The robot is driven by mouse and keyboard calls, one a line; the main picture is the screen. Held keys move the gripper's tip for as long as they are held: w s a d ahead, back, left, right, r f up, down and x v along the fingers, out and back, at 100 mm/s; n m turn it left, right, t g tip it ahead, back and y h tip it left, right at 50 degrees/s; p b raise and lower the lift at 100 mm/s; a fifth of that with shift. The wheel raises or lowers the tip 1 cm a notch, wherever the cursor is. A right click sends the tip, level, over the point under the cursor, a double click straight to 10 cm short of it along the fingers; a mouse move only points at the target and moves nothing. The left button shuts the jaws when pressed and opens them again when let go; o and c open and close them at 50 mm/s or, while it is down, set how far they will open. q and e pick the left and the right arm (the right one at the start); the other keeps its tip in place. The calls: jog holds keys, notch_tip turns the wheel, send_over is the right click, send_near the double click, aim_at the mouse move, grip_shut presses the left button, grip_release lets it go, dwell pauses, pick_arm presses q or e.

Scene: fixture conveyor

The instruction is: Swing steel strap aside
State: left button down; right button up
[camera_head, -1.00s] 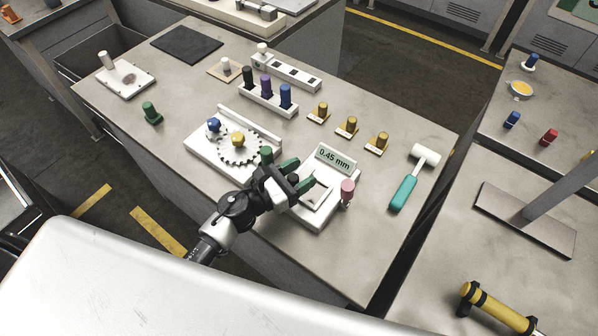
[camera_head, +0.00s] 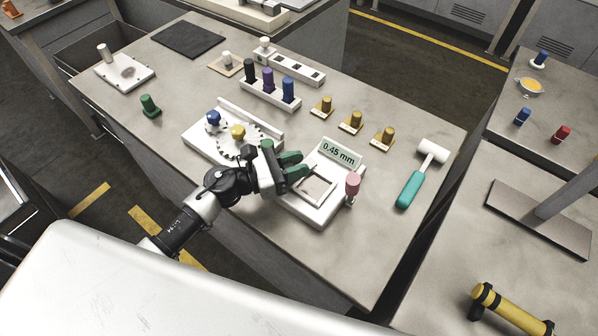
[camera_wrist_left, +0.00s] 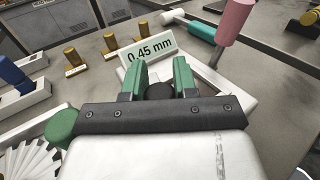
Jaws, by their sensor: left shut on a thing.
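My left gripper (camera_head: 297,168) is over the upper left part of a white fixture plate (camera_head: 308,212), beside its raised square frame (camera_head: 319,188). In the left wrist view, its green fingers (camera_wrist_left: 159,84) are shut on a dark round knob (camera_wrist_left: 159,91). I cannot clearly make out the steel strap; the gripper hides what lies under the knob. A sign reading "0.45 mm" (camera_head: 339,153) stands at the plate's back edge. A pink-topped peg (camera_head: 352,184) stands at its right side. My right gripper is not in view.
A gear (camera_head: 228,149) with blue and yellow knobs sits on a white base left of the gripper. A teal-handled mallet (camera_head: 411,188) lies to the right. Several brass pegs (camera_head: 351,121) and a white block with coloured pegs (camera_head: 262,96) stand behind.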

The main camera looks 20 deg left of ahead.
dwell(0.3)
pick_arm(q)
jog(key=c, duration=0.9)
grip_release()
jog(key=shift+o, duration=0.2)
jog(key=shift+s+a+f, duration=0.1)
jog(key=shift+s+a, duration=0.2)
jog(key=shift+a, duration=0.1)
jog(key=b+v, duration=0.3)
jog(key=v, duration=0.6)
jog(key=shift+b, duration=0.3)
jog(key=shift+s+a, duration=0.2)
jog(key=shift+a, duration=0.2)
jog(key=shift+c, duration=0.2)
